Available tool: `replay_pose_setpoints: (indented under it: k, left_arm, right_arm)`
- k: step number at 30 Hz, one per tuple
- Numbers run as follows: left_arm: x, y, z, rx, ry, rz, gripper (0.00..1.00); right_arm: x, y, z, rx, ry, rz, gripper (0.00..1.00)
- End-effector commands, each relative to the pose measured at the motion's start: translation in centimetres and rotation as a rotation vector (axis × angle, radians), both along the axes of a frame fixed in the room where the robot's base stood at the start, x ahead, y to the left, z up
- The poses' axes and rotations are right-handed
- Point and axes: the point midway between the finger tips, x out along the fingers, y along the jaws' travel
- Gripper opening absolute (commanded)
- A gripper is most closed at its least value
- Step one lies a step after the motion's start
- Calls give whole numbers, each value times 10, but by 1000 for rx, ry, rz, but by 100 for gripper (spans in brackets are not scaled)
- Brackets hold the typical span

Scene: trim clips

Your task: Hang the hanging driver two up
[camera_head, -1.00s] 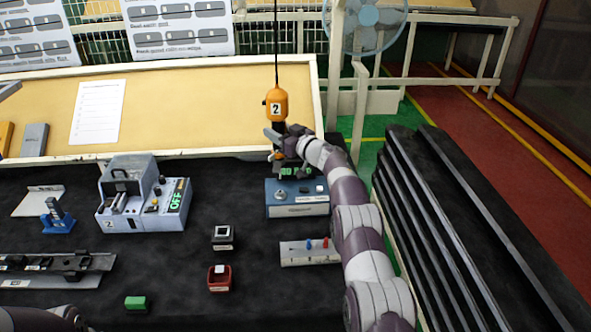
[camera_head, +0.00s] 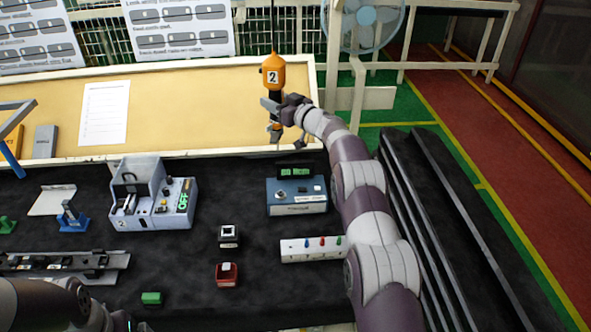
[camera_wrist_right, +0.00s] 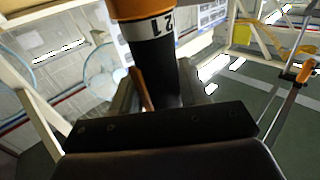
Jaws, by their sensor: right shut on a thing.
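The hanging driver two (camera_head: 273,75) is orange with a "2" label and a dark lower part. It hangs upright from a dark cord above the back edge of the black bench. My right gripper (camera_head: 274,107) is shut on its dark lower part, just below the label. In the right wrist view the driver (camera_wrist_right: 145,25) stands between the fingers, its label upside down; its tip is hidden there. My left arm shows only at the bottom left of the head view; its gripper is out of sight.
On the black bench (camera_head: 190,268) stand a grey machine (camera_head: 150,210) marked 2, a blue box (camera_head: 295,198), a white block with coloured pegs (camera_head: 312,248), a red holder (camera_head: 227,274) and a green block (camera_head: 151,298). A tan board (camera_head: 190,110) lies behind. Dark stepped rails flank my right arm.

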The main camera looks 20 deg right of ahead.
Motion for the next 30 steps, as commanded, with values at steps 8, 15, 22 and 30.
replay_pose_setpoints:
  k: [8,15,22,30]
  left_arm:
    - [0,0,-33,0,0,0,100]
    - [0,0,-67,0,-1,0,100]
    - [0,0,-81,0,-1,0,100]
    - [0,0,-67,0,-2,0,100]
  right_arm:
    - [-33,20,-6,-1,-3,-2,0]
    - [-80,49,-5,-3,-3,-1,0]
    - [-108,65,-2,-4,1,-2,0]
    - [-117,71,16,-4,2,-3,0]
